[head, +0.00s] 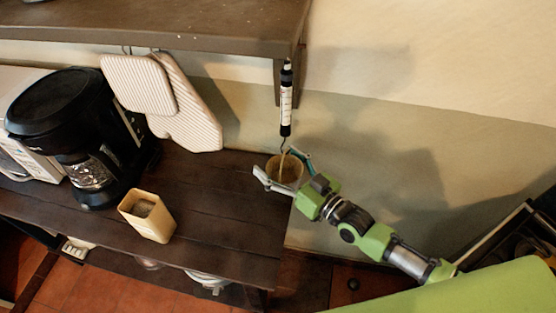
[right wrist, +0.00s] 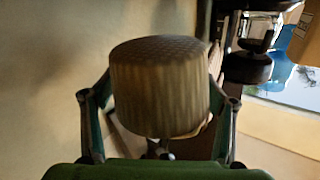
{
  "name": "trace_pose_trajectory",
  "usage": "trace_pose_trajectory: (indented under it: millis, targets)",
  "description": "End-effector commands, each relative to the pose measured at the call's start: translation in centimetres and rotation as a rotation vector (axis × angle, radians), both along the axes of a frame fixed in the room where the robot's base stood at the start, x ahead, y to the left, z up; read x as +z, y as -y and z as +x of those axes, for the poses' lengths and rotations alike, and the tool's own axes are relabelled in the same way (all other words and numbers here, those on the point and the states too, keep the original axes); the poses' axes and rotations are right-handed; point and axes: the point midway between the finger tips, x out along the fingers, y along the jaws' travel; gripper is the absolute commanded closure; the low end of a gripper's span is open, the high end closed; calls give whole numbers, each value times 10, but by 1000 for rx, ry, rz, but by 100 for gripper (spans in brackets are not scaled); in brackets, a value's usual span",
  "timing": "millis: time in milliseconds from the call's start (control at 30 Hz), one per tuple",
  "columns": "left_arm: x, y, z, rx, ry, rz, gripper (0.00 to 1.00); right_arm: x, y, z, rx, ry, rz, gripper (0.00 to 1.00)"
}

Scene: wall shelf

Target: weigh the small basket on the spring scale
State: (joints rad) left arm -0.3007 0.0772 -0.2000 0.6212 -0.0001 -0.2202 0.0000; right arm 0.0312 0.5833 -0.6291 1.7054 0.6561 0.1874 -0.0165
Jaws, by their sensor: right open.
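The spring scale (head: 286,100) is a dark tube with a white label, hanging upright under the end of the wall shelf. Its hook (head: 284,146) hangs just over the small basket (head: 289,170), which is round and tan. A thin handle line seems to rise from the basket to the hook; I cannot tell whether it is caught there. My right gripper (head: 275,163) is open, with one finger on each side of the basket. In the right wrist view the ribbed basket (right wrist: 160,90) fills the space between the fingers. My left gripper is not in view.
A dark wooden table (head: 215,215) lies below, its right end near the basket. On it stand a black coffee maker (head: 75,120) and a cream square container (head: 148,216). The wall behind the scale is close.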

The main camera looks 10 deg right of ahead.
Motion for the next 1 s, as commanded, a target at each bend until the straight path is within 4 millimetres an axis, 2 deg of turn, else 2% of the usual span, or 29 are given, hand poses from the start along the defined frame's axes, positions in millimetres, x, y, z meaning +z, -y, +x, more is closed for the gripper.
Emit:
trace_pose_trajectory:
  millis: [200, 233, 367, 400, 1000]
  targets:
    - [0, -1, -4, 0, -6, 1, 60, 0, 0, 0, 0, 0, 0, 22]
    - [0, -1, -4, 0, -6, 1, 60, 0, 0, 0, 0, 0, 0, 25]
    - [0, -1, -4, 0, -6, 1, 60, 0, 0, 0, 0, 0, 0, 58]
    - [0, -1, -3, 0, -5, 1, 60, 0, 0, 0, 0, 0, 0, 64]
    - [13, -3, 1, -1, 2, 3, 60, 14, 3, -2, 0, -1, 1, 64]
